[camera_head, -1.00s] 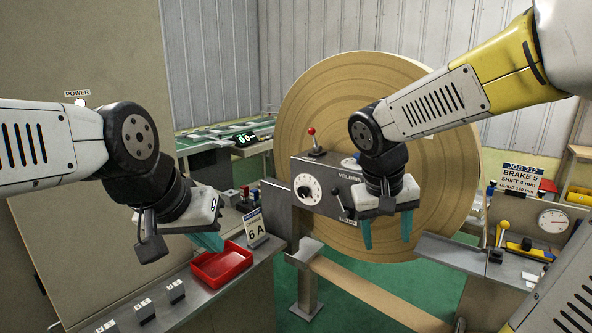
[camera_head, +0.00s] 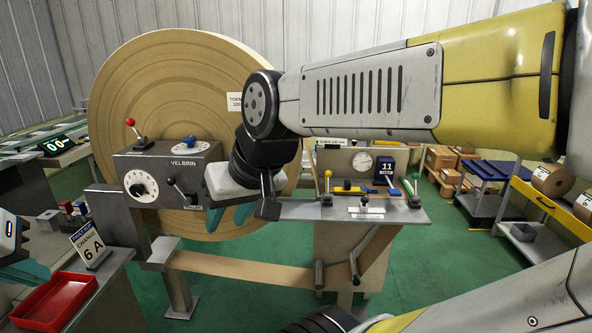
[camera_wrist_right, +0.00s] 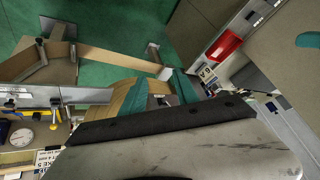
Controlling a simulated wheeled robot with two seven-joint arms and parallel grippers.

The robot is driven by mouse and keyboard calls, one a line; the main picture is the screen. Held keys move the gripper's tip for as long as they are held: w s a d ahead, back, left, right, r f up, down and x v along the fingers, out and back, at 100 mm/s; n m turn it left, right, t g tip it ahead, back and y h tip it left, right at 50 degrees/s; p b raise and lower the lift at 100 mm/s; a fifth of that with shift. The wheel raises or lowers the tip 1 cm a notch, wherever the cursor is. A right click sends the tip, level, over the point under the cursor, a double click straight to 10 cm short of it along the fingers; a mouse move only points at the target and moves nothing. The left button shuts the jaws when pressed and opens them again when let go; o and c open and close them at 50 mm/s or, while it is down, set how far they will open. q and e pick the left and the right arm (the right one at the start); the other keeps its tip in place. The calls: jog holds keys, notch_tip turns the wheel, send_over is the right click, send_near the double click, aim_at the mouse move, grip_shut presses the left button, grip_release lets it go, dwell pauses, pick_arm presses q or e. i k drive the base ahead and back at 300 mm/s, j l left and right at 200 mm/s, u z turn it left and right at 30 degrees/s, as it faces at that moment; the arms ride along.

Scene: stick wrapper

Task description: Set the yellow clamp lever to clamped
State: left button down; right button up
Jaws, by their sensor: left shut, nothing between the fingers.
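The yellow clamp lever (camera_head: 328,180) has a yellow knob on a thin, roughly upright stalk. It stands at the left end of the grey shelf, right of the big brown roll. My right gripper (camera_head: 229,218) hangs fingers-down in front of the roll, left of the lever and apart from it. Its teal fingers are spread with nothing held; the right wrist view also shows them apart (camera_wrist_right: 160,92). My left gripper (camera_head: 26,272) is at the left edge, partly cut off, shut and empty, far from the lever.
The VELBRIN control box (camera_head: 185,160) with a red-knobbed lever is left of my right gripper. A red tray (camera_head: 55,302) sits at lower left.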

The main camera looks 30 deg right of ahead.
aim_at(327, 174)
jog(key=z, duration=1.4)
jog(key=i+j+z, duration=0.35)
jog(key=i+j, duration=0.3)
jog(key=i, duration=0.15)
